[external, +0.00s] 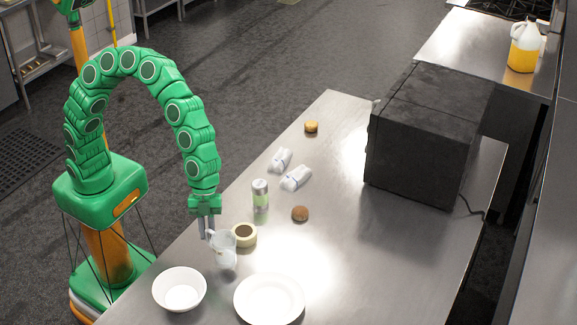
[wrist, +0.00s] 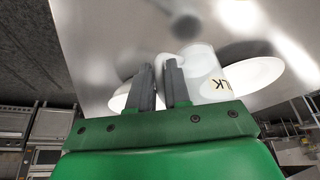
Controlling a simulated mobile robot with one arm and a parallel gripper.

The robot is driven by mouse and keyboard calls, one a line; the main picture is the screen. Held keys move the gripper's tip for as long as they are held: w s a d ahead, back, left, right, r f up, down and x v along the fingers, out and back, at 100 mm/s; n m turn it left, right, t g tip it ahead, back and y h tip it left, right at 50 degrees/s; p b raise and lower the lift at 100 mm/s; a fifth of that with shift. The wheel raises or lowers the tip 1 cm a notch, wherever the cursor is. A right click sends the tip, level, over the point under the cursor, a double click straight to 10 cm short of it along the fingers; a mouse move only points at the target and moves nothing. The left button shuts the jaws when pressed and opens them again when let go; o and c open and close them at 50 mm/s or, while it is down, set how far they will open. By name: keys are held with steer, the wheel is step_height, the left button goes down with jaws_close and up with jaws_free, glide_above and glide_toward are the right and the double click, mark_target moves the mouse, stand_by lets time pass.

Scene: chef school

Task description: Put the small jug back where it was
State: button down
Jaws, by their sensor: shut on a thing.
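The small white jug (external: 226,254) is at the near left edge of the steel table in the external view. It also shows in the wrist view (wrist: 203,65), with dark letters reading "LK" on its side. My gripper (external: 206,233) points down at the jug's left side and is shut on it, apparently at the handle. In the wrist view its two dark fingers (wrist: 162,88) are close together beside the jug body. The jug looks about upright. I cannot tell whether its base touches the table.
A cream round container (external: 250,241) stands close behind the jug. A white bowl (external: 180,290) and a white plate (external: 269,300) are in front. A green-white shaker (external: 260,197), buns (external: 300,214), white packets (external: 296,178) and a black appliance (external: 415,140) stand farther back. The table's right-hand middle is clear.

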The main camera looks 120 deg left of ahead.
steer(key=w+a+r+n+t+y, duration=0.1)
steer(key=w+a+r+n, duration=0.15)
steer(key=a+r, duration=0.35)
steer(key=w+a+r+n+t+y, duration=0.1)
steer(key=w+a+r+n, duration=0.1)
steer(key=a+r+n, duration=0.35)
steer(key=shift+m, duration=0.8)
steer(key=shift+w+a+f, duration=0.55)
steer(key=shift+w+f, duration=1.7)
steer(key=shift+f, duration=0.2)
steer(key=shift+w+a+f, duration=0.5)
steer(key=shift+w+f, duration=1.8)
steer(key=shift+f, duration=0.15)
steer(key=shift+w+a+f, duration=0.55)
steer(key=shift+w+f, duration=1.7)
steer(key=shift+f, duration=0.2)
steer(key=shift+f, duration=0.1)
steer(key=c, duration=1.1)
jaws_free()
steer(key=v, duration=1.2)
steer(key=shift+d, duration=0.1)
